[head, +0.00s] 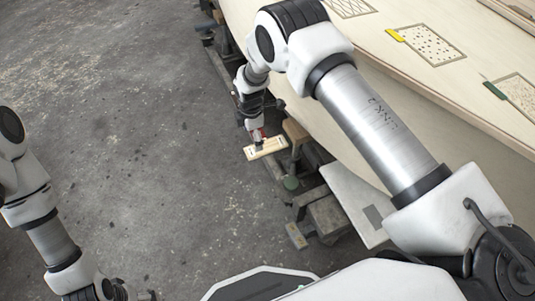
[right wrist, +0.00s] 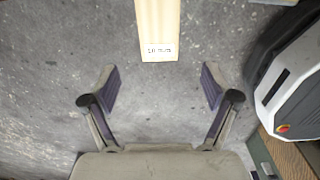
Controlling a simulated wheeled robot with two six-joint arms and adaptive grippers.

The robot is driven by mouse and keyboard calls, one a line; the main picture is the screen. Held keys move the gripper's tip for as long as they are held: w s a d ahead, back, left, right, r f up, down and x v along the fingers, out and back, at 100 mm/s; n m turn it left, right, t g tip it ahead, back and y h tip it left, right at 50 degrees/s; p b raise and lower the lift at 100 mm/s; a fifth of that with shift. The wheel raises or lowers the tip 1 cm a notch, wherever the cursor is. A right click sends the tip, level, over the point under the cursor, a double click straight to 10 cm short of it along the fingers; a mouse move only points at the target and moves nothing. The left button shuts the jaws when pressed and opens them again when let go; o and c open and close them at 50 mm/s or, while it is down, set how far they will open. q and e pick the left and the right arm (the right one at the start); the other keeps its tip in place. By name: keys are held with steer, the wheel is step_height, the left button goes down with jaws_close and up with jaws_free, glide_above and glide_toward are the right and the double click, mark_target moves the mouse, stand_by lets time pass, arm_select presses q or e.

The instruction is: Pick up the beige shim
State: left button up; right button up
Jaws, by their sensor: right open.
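The beige shim (head: 266,149) is a pale flat strip just below my right gripper (head: 257,136) in the head view. In the right wrist view the shim (right wrist: 158,28) enters from the top edge, its near end carrying a small white label that seems to read "10 mm". My right gripper (right wrist: 160,87) is open and empty. Its two fingers stand apart, one to each side of the shim's line, and the shim's near end lies above the fingertips in that picture. I cannot tell what the shim rests on. The left gripper is not clearly in view; only its arm shows.
The pale plywood hull (head: 440,90) fills the upper right, with several marked patches on it. Supports and blocks (head: 325,214) stand along its lower edge, close to my right gripper. A white panel (head: 350,200) leans there. Open grey floor (head: 130,120) lies to the left.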

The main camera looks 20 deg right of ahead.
step_height(320, 180, down, 7)
steer(key=b, duration=0.2)
steer(key=shift+w+r+b, duration=0.1)
steer(key=shift+w+b, duration=0.05)
steer(key=shift+b, duration=0.15)
steer(key=shift+r, duration=0.1)
steer(key=shift+c, duration=1.4)
steer(key=c, duration=1)
steer(key=shift+r+p, duration=1.1)
steer(key=shift+r, duration=0.9)
steer(key=s+p, duration=0.5)
steer(key=s+a+p, duration=0.1)
steer(key=s+p, duration=0.4)
steer(key=p, duration=0.1)
steer(key=s+r+p, duration=0.1)
steer(key=s+p, duration=0.4)
steer(key=s, duration=0.1)
steer(key=shift+a, duration=0.15)
